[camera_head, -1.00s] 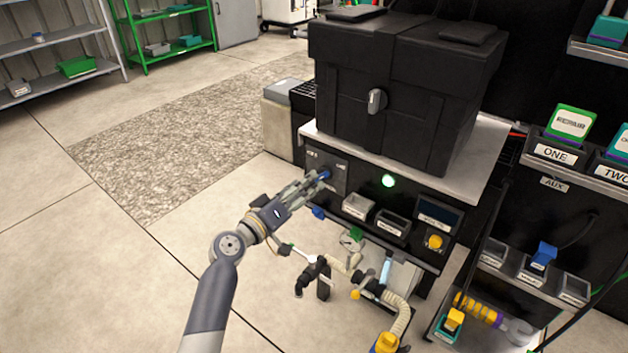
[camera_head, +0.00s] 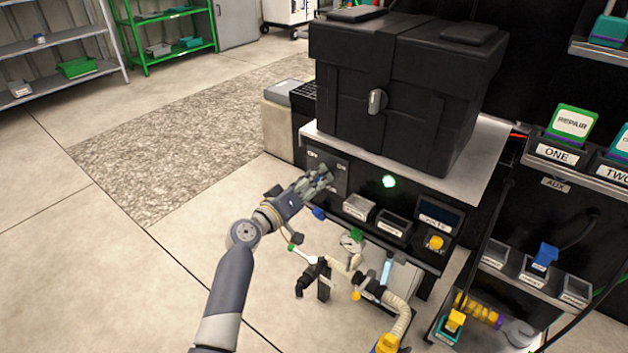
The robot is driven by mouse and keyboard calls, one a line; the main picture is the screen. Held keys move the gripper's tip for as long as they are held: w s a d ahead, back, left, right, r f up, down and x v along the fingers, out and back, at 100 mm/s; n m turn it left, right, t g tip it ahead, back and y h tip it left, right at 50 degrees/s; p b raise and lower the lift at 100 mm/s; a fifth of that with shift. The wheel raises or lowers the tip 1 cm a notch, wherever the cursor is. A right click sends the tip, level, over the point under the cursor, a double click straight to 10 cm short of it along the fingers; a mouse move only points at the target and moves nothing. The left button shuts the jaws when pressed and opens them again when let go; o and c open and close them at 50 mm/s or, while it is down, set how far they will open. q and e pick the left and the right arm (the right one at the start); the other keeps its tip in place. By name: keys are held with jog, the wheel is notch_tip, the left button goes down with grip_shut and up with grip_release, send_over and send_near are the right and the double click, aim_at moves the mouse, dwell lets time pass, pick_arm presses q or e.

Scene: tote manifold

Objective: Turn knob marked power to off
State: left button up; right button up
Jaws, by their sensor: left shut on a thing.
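The dark control panel (camera_head: 342,172) is on the front of the bench, below the large black case. It carries two small white labels near its top edge, too small to read for sure. My left gripper (camera_head: 322,180) is at this panel, its fingers shut on the power knob. The fingers hide the knob, so its pointing direction cannot be seen. My right gripper is not in view.
Small bins (camera_head: 358,207) and a yellow button (camera_head: 435,242) sit on the bench front. A black case (camera_head: 400,85) stands on top. Hoses and fittings (camera_head: 352,262) are below my gripper. Floor at left is clear.

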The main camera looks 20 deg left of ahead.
pick_arm(q)
jog(key=shift+n, duration=0.4)
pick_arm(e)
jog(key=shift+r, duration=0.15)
pick_arm(q)
jog(key=n+p, duration=0.1)
jog(key=n, duration=0.2)
jog(key=n+p, duration=0.1)
jog(key=n, duration=0.2)
jog(key=n+p, duration=0.1)
jog(key=n, duration=0.3)
jog(key=shift+f, duration=0.3)
jog(key=n+p, duration=0.2)
jog(key=n, duration=0.4)
jog(key=shift+f+p, duration=0.15)
jog(key=shift+p, duration=0.25)
jog(key=shift+f+n, duration=0.1)
jog(key=shift+n, duration=0.6)
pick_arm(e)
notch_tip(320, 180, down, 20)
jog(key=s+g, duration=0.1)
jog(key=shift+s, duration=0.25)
pick_arm(q)
jog(key=o, duration=1.1)
jog(key=shift+c, duration=0.2)
